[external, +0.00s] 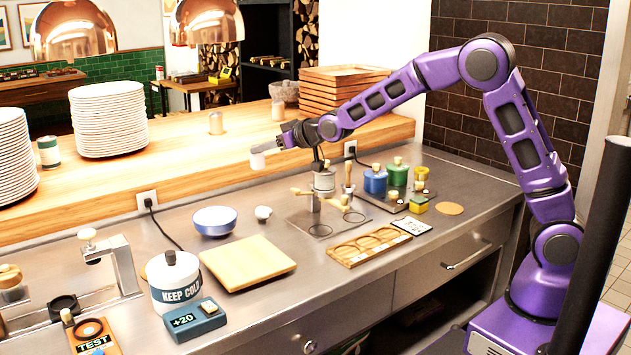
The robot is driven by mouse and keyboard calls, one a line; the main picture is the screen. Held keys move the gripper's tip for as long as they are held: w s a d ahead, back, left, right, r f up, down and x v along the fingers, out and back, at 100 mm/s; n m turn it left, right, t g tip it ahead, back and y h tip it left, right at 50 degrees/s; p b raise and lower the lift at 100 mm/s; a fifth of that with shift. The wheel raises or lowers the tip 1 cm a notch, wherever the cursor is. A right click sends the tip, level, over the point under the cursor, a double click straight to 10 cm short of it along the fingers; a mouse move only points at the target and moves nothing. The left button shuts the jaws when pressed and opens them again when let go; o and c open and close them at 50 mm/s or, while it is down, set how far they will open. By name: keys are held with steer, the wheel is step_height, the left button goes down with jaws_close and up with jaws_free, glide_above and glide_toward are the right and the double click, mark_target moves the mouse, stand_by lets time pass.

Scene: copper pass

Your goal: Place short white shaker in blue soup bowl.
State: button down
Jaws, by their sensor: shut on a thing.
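My gripper (279,143) is stretched out to the left over the counter and is shut on a small white piece that looks like the short white shaker (258,160). The shaker is held in the air, tilted, and the fingers partly hide it. The blue soup bowl (214,222) stands upright on the steel counter, below and to the left of my gripper in the picture. It has a pale inside, and I see nothing in it. The shaker is well apart from the bowl.
A wooden board (247,263) lies in front. A metal stand (324,185) with wooden handles is to the right. The raised wooden ledge (185,165) runs behind, with plate stacks (108,120).

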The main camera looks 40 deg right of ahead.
steer(key=w+a+f+n+g+y+b, duration=0.1)
steer(key=w+a+f+n+y+b, duration=0.2)
steer(key=a, duration=0.8)
steer(key=shift+m+h, duration=0.5)
steer(key=shift+w+a+f+b, duration=0.15)
steer(key=shift+f+b, duration=0.65)
steer(key=shift+f, duration=1)
steer(key=shift+w+d+f+b, duration=0.1)
steer(key=shift+w+f+b, duration=0.2)
steer(key=shift+f+b, duration=1.05)
steer(key=shift+w+a+f+b, duration=0.1)
steer(key=shift+w+f+b, duration=0.15)
steer(key=shift+f, duration=2.05)
steer(key=shift+c, duration=2)
jaws_free()
step_height(320, 180, up, 7)
steer(key=p, duration=0.3)
steer(key=shift+p, duration=0.4)
